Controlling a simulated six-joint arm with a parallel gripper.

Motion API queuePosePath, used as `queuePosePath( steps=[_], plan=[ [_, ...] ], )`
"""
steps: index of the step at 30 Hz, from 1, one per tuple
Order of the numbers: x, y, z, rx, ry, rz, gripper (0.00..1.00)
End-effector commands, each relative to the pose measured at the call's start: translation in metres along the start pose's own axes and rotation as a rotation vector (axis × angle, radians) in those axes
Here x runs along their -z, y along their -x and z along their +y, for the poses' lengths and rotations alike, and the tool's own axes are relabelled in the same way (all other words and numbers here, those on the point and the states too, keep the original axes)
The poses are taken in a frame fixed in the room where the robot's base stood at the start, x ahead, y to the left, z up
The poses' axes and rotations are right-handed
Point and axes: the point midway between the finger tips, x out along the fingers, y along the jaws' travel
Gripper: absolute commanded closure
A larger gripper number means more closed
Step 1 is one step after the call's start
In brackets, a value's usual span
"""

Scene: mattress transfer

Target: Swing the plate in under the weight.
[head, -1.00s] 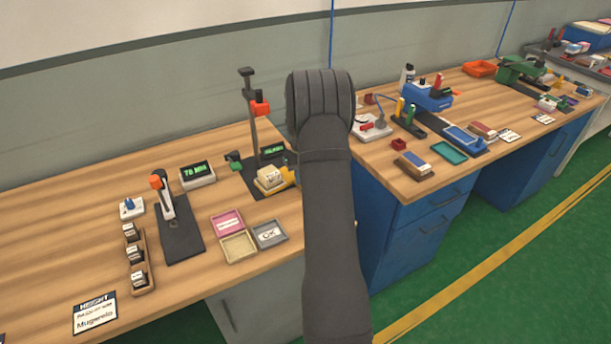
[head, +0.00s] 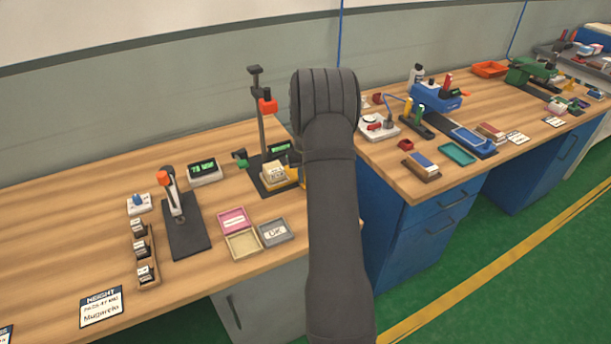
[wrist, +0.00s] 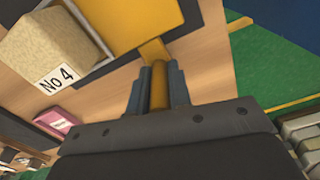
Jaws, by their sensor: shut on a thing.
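The yellow plate (wrist: 140,25) fills the top middle of the wrist view, with a narrow yellow tab (wrist: 158,75). My gripper (wrist: 158,90) is shut on this tab. A cream block (wrist: 50,45) labelled No 4 sits in a grey-rimmed holder beside the plate. In the head view, the block (head: 274,173) is on the black-based stand, with a bit of the yellow plate (head: 297,180) showing at its right. An orange part, perhaps the weight (head: 267,105), is high on the stand's column. My arm hides the gripper there.
A green-lit display (head: 282,147) stands behind the block. Pink (head: 234,219), cream (head: 242,245) and grey (head: 276,233) trays lie in front of the stand. Left are a second black-based device (head: 185,225) and a rack of small blocks (head: 145,258). The bench's right edge is close to my arm.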

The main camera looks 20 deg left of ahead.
Motion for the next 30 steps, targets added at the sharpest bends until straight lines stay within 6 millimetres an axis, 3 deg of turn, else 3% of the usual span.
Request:
queuePosePath(
  steps=[3, 4, 7, 19, 23, 30],
  plan=[
    [-0.002, 0.002, 0.002, -0.001, 0.001, -0.005, 1.0],
    [-0.002, 0.002, 0.002, -0.002, 0.001, -0.005, 0.78],
    [-0.001, 0.001, 0.002, -0.001, 0.001, -0.004, 0.6],
    [-0.001, 0.009, 0.001, -0.001, 0.001, -0.003, 0.6],
    [-0.001, 0.031, 0.001, 0.0, 0.001, -0.004, 0.6],
    [-0.001, 0.09, 0.001, 0.0, 0.001, -0.006, 0.6]
  ],
)
